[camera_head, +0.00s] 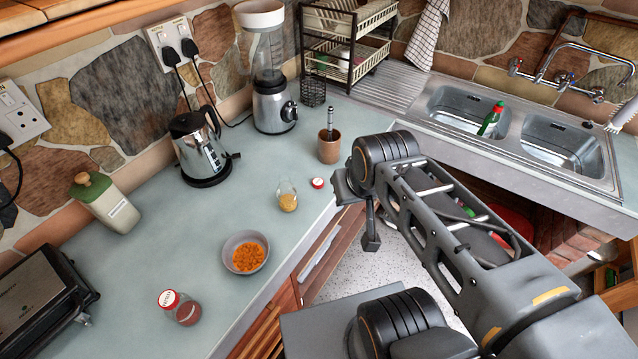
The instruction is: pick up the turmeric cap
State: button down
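A small red-and-white cap (317,183) lies on the pale blue-green counter. It is just right of an open glass jar (287,197) with yellow powder in it, which looks like the turmeric jar. The cap's lettering is too small to read. My gripper (371,240) hangs at the end of my arm, to the right of and below the cap in the picture, beyond the counter's front edge. It is apart from the cap, and nothing is seen held in it. Its fingers are dark and seen edge-on, so their opening does not show.
A wooden pot (329,148) with a utensil stands behind the cap. A bowl of orange pieces (246,252) and a red-capped jar (181,308) stand nearer. A kettle (199,150) and blender (272,105) are at the wall. The counter (240,200) around the cap is clear.

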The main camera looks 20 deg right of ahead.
aim_at(318, 182)
jog(key=z, duration=1.95)
jog(key=i, duration=1.75)
jog(key=u, duration=4.3)
